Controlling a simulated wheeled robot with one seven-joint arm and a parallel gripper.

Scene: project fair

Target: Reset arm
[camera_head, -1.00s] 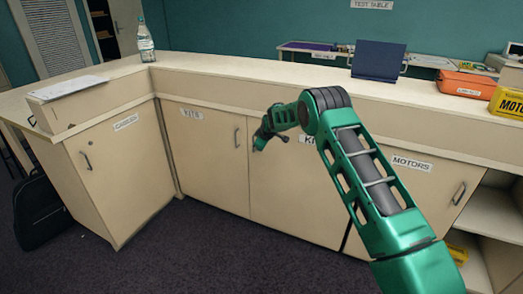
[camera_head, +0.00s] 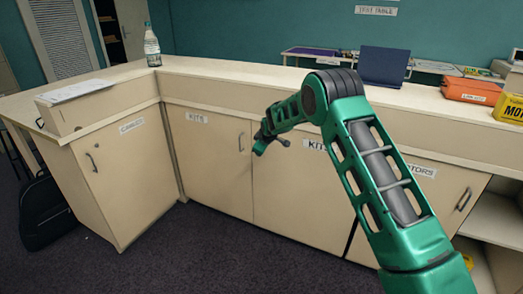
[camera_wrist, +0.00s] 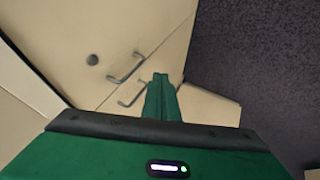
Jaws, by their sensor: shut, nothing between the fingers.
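My green arm reaches up from the lower right of the head view and bends over toward the counter front. My gripper (camera_head: 262,143) is at its far end, in front of the cabinet door labelled KITS (camera_head: 217,160). It looks apart from the door and its handle (camera_head: 241,142). In the wrist view my gripper (camera_wrist: 160,78) shows as green fingers closed together with nothing held. Beyond it are a pale cabinet front, two handles (camera_wrist: 126,68) and a dark round knob or lock (camera_wrist: 92,59).
The counter (camera_head: 250,82) carries a bottle (camera_head: 151,46), a dark blue panel (camera_head: 383,66), an orange case (camera_head: 471,88) and a yellow MOTORS box (camera_head: 510,107). A black bag (camera_head: 44,212) stands at left. Open shelves (camera_head: 497,215) are at right. Carpet (camera_head: 190,250) in front is clear.

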